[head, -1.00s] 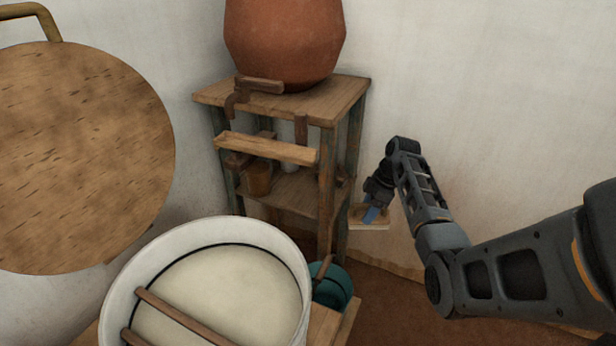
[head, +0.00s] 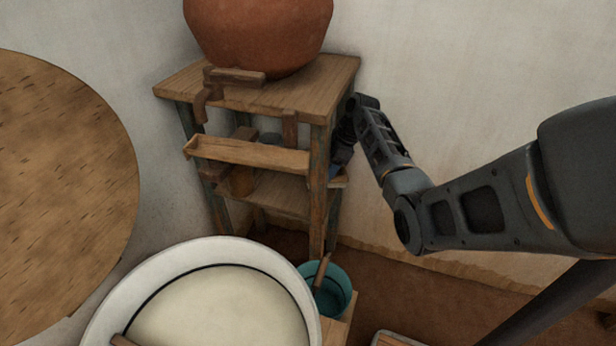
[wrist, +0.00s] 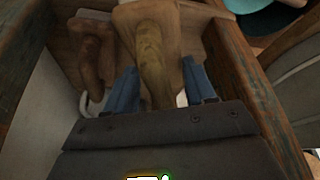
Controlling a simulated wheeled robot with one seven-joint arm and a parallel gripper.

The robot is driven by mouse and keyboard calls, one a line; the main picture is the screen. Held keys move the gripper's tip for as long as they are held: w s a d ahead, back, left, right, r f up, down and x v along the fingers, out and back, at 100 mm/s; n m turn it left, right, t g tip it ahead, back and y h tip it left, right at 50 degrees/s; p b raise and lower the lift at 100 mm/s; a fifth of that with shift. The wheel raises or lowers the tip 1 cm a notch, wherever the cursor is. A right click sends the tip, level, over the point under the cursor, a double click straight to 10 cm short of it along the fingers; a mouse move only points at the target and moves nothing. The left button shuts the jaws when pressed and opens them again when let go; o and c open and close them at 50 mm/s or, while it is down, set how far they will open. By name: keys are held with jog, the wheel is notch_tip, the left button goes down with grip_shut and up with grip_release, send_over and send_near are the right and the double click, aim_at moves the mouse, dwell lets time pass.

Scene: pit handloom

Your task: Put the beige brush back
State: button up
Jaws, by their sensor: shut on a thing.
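My gripper (wrist: 160,88) shows in the wrist view with its blue fingers on either side of the beige brush (wrist: 152,62), shut on its handle. The brush points away from me, its wider end towards the top of that view, between two worn wooden posts of the stand (wrist: 240,72). In the head view the wooden stand (head: 318,215) is left of my arm. There my gripper (head: 337,168) is at the stand's right side, partly hidden behind the right front post. The brush is mostly hidden there.
A brown curved object (wrist: 94,55) lies left of the brush in the wrist view. A clay pot (head: 258,35) tops the stand; a wooden trough (head: 250,153) crosses its front. A teal bucket (head: 338,285) and white vat (head: 190,262) are below.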

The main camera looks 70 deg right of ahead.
aim_at(308, 175)
jog(key=w+a, duration=0.1)
jog(key=w, duration=0.2)
jog(key=w+a, duration=0.1)
jog(key=w, duration=0.1)
jog(key=shift+a, duration=0.3)
notch_tip(308, 175, down, 3)
jog(key=shift+a+f+b, duration=0.1)
jog(key=shift+b, duration=0.2)
jog(key=shift+f, duration=0.15)
jog(key=shift+c, duration=0.5)
jog(key=o, duration=1.2)
jog(key=p+v, duration=0.1)
jog(key=v, duration=0.3)
jog(key=shift+r, duration=0.4)
jog(key=s+d, duration=0.6)
jog(key=s, duration=0.5)
jog(key=shift+b, duration=0.35)
jog(key=shift+r, duration=0.1)
